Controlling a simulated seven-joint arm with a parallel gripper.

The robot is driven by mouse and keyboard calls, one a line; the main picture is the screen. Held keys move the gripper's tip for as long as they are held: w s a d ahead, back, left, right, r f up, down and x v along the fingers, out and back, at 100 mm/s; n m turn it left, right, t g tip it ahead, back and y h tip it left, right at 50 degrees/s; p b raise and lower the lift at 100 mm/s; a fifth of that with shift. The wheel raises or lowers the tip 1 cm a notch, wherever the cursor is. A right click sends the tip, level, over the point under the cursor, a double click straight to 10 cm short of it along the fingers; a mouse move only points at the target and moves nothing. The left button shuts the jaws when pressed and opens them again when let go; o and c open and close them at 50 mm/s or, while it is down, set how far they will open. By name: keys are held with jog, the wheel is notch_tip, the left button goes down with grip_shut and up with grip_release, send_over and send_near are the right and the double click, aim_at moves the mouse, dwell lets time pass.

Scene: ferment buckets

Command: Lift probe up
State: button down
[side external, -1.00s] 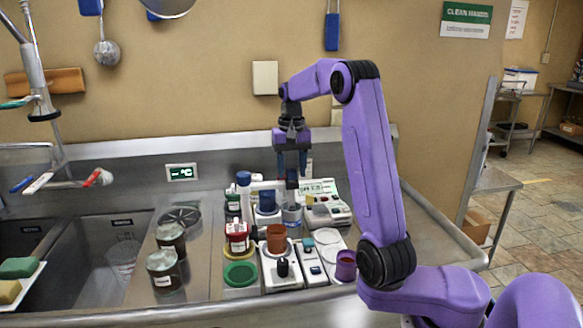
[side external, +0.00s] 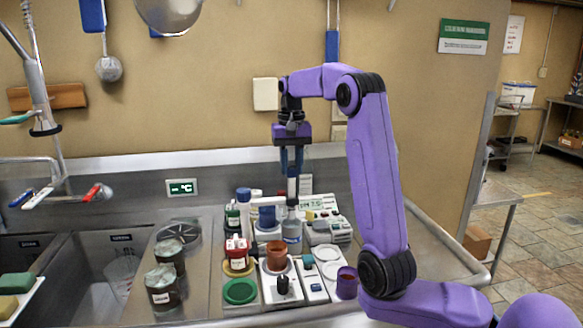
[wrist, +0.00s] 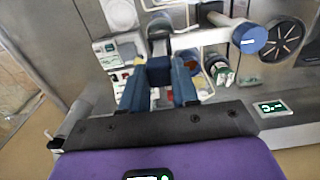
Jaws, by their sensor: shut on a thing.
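My gripper (side external: 291,172) is above the bench equipment, pointing down. The probe's lower end is at the mouth of a clear jar (side external: 292,232); I cannot tell whether the tip is still inside. In the wrist view, a dark blue block (wrist: 159,70) sits between the fingers of my gripper (wrist: 159,88).
A meter with a display (side external: 312,204) stands right of the jar. Sinks (side external: 95,265) lie left.

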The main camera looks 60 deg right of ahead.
jog(key=c, duration=0.8)
grip_release()
jog(key=shift+r, duration=0.35)
jog(key=shift+c, duration=0.2)
jog(key=shift+f, duration=0.1)
notch_tip(320, 180, up, 12)
